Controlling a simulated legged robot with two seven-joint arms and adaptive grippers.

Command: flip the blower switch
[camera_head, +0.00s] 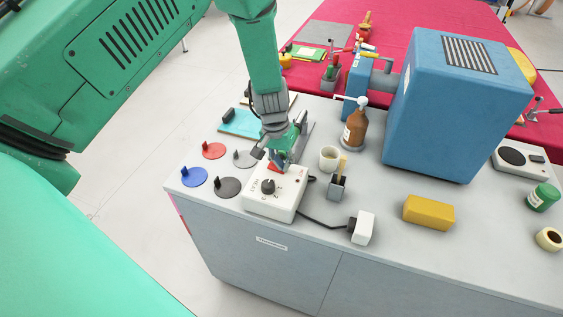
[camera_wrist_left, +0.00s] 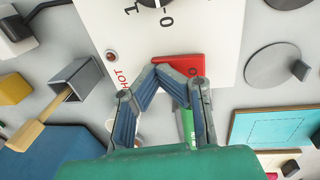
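The white control box (camera_head: 284,203) stands near the front edge of the grey workbench, with a black knob and a red switch (camera_head: 277,168) on its top. My left gripper (camera_head: 276,161) points down over the back of the box. In the left wrist view its fingertips (camera_wrist_left: 158,70) come together at the switch's edge, with nothing visible held between them. I cannot tell whether they touch the switch. My right gripper is not in view.
A white cup (camera_head: 329,158), a grey holder (camera_head: 338,188) and a brown bottle (camera_head: 355,128) stand right of the box. A cable runs to a white plug block (camera_head: 363,228). Coloured discs (camera_head: 194,177) lie left. A large blue unit (camera_head: 450,115) stands behind right.

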